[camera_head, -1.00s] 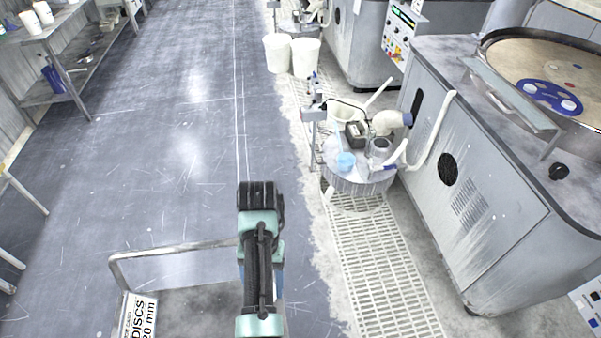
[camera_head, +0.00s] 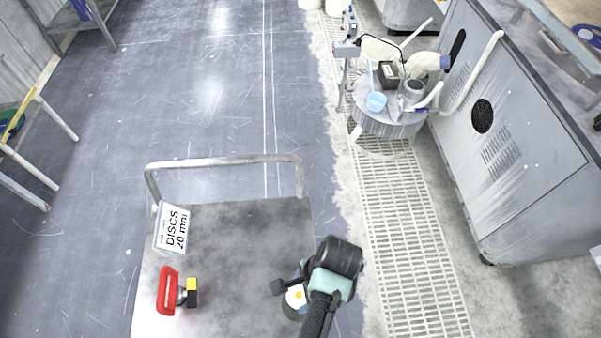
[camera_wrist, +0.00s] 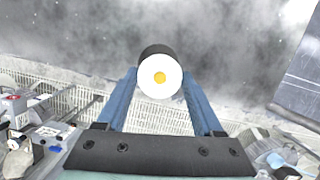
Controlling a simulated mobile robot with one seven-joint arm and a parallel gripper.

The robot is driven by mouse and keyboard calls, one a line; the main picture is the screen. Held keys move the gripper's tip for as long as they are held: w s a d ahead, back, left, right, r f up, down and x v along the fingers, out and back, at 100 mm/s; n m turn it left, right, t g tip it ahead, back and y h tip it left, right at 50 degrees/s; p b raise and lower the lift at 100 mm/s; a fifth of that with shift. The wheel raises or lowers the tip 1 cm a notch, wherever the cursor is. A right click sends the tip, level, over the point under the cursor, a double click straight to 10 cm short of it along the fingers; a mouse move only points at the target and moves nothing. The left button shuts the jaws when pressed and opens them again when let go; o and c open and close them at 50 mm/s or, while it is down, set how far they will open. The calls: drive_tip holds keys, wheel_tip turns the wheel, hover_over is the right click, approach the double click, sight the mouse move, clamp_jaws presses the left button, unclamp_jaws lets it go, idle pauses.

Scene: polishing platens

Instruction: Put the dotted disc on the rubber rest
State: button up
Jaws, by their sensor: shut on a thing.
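The dotted disc (camera_head: 297,297) shows a white round face with one yellow-orange dot. In the wrist view the white face (camera_wrist: 160,77) sits between the tips of my gripper's two blue fingers, with a dark cylindrical body behind it. My gripper (camera_wrist: 160,82) is shut on it. In the head view my gripper (camera_head: 294,294) is at the right edge of the grey cart top (camera_head: 235,250), and my arm partly hides the disc. I cannot tell whether the disc touches the cart. I cannot make out the rubber rest for certain in either view.
A red object with a yellow-and-black block (camera_head: 178,290) stands on the cart's left side, below the "DISCS 20 mm" card (camera_head: 172,228). A metal rail (camera_head: 225,163) rises at the cart's far edge. A cluttered round stand (camera_head: 388,122) is beyond. The cart's middle is clear.

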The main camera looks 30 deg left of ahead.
sight(300, 297)
drive_tip(key=shift+f, duration=2.1)
drive_tip(key=shift+f, duration=0.2)
drive_tip(key=o, duration=1.4)
drive_tip(key=shift+o, duration=0.2)
